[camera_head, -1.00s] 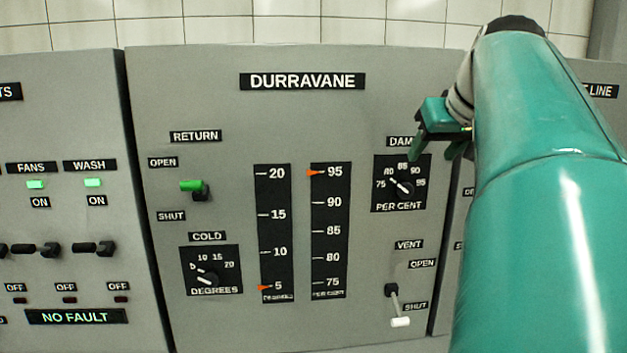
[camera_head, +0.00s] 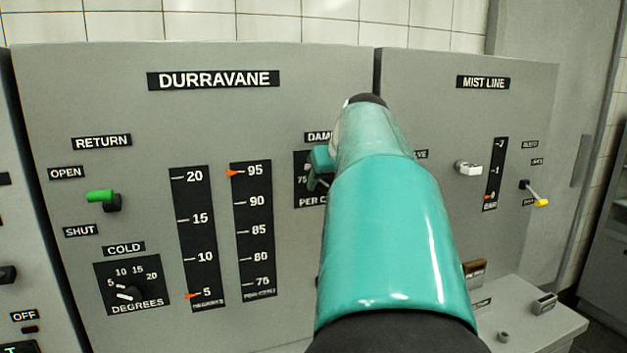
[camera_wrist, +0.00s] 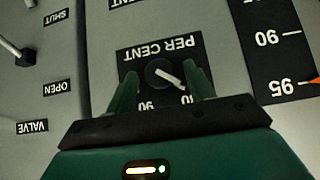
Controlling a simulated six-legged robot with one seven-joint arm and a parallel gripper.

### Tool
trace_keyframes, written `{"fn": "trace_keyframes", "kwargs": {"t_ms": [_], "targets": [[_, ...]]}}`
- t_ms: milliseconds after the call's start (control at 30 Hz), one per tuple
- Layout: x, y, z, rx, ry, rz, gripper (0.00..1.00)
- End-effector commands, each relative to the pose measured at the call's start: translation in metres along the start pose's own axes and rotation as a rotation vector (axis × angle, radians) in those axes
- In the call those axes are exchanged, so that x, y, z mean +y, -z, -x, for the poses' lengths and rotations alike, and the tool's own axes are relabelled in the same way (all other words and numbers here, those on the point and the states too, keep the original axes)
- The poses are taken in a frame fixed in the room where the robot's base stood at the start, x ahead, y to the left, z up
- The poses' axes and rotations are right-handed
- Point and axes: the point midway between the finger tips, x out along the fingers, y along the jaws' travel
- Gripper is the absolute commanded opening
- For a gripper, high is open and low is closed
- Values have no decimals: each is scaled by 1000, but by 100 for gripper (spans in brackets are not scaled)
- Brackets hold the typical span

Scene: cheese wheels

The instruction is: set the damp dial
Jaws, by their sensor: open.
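The damp dial is a round black knob (camera_wrist: 160,73) with a white pointer line on a black PER CENT plate, upside down in the wrist view. The pointer slants to the lower right there, toward the low numbers. My gripper (camera_wrist: 161,72) is open, with one green finger on each side of the knob; I cannot tell whether they touch it. In the head view my gripper (camera_head: 321,168) is in front of the dial plate (camera_head: 303,190), and my arm hides most of the dial.
The per cent gauge (camera_head: 253,215) has its orange marker near 95. Left of it are the degrees gauge (camera_head: 193,235), the cold dial (camera_head: 127,292) and the green return lever (camera_head: 100,196). A valve lever (camera_wrist: 18,55) is in the wrist view. The mist line panel (camera_head: 440,110) stands right.

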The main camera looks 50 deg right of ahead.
Motion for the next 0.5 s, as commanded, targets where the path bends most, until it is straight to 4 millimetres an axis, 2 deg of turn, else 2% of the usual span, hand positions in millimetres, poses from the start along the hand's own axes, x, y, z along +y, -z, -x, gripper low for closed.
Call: {"fn": "trace_keyframes", "kwargs": {"t_ms": [167, 267, 400, 500], "targets": [[0, 0, 0, 0, 0, 0, 53], [0, 0, 0, 0, 0, 0, 37], [0, 0, 0, 0, 0, 0, 10], [0, 0, 0, 0, 1, 0, 10]]}}
